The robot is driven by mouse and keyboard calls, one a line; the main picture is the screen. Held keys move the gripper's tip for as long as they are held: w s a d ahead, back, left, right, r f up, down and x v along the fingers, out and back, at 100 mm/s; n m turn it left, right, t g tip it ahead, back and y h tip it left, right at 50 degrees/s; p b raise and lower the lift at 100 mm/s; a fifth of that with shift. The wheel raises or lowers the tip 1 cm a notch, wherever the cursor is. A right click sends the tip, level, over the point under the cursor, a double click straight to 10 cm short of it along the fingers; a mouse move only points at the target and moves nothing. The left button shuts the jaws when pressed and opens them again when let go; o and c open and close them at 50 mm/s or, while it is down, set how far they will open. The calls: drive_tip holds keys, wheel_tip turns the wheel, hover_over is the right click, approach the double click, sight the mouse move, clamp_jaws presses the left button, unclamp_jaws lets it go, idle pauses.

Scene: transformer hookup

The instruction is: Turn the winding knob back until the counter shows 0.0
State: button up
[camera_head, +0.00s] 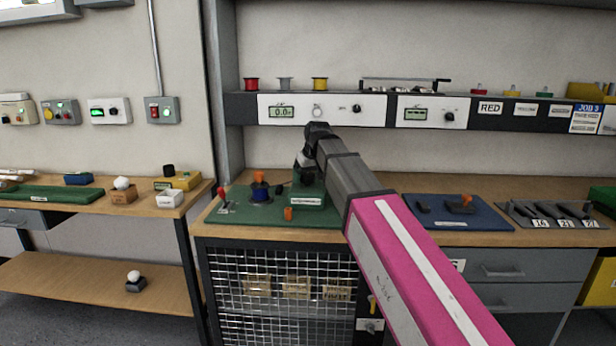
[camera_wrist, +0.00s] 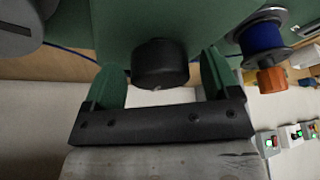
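The counter (camera_head: 282,112) is a small greenish display on the white shelf panel in the head view; its small digits look like 0.0. In the wrist view, a round black knob (camera_wrist: 160,64) on the green winder body (camera_wrist: 140,20) stands between the two green fingers of my gripper (camera_wrist: 162,75). The fingers are apart, with a visible gap on each side of the knob. In the head view my gripper is at the green winder (camera_head: 308,193), and my arm partly hides it. A blue spool (camera_head: 261,191) with an orange top is left of the winder.
The winder stands on a green board (camera_head: 235,212) with a red-tipped lever (camera_head: 221,194) at its left. A blue board (camera_head: 462,213) lies to the right. Red, grey and yellow spools stand on the shelf (camera_head: 245,103) above. The spool also shows in the wrist view (camera_wrist: 263,38).

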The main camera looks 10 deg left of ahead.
drive_tip(key=v, duration=1)
drive_tip(key=shift+s+r, duration=0.15)
drive_tip(key=shift+r, duration=0.2)
drive_tip(key=shift+d, duration=0.1)
